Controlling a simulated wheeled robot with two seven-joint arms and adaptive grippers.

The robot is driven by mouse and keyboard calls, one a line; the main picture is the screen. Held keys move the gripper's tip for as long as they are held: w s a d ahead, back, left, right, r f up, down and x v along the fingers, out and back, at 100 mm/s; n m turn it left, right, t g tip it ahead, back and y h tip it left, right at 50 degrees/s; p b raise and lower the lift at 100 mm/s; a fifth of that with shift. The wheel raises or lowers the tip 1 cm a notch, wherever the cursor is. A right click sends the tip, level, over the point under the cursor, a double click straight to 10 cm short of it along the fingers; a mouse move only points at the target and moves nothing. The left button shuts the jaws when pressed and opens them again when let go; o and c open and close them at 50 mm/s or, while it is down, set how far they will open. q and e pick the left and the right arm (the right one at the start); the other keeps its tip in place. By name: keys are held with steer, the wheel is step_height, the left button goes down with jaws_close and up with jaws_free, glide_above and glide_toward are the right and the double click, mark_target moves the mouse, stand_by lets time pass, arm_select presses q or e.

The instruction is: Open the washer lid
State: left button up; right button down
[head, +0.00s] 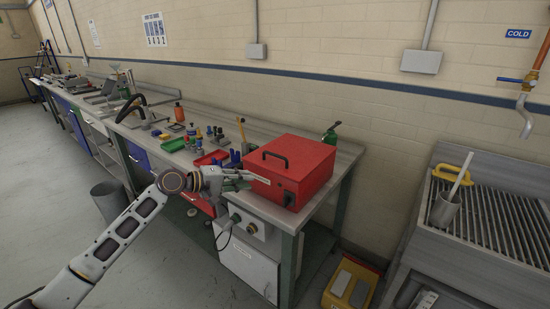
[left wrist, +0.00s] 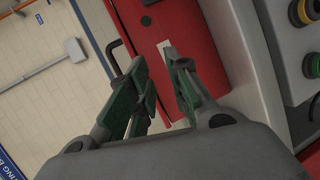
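The washer is a red box (head: 308,185) on the near end of the workbench, with its flat red lid (head: 292,160) down. My left gripper (head: 243,180) is at the left side of the box, below the handle's height. In the left wrist view, its green-padded fingers (left wrist: 162,68) are apart with nothing seen between them, pointing at the red surface (left wrist: 190,30). A white label shows beyond the gap. Whether the fingertips touch the box cannot be told. My right gripper is not in view.
A green bottle (head: 330,134) stands behind the washer. Green and red trays (head: 211,158) with small parts lie to its left. A control box with buttons (head: 250,226) is below the bench edge. A grated sink (head: 490,210) is at right.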

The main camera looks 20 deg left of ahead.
arm_select(q)
steer(key=n+h, duration=0.1)
glide_toward(275, 155)
steer(key=f+v, duration=0.1)
steer(key=v, duration=0.3)
steer(key=shift+d+f+t, duration=0.1)
steer(key=shift+t, duration=0.3)
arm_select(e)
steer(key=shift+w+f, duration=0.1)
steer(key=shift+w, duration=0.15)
arm_select(q)
steer(key=shift+w+d, duration=0.1)
steer(key=shift+w, duration=0.1)
steer(key=shift+x, duration=6.8)
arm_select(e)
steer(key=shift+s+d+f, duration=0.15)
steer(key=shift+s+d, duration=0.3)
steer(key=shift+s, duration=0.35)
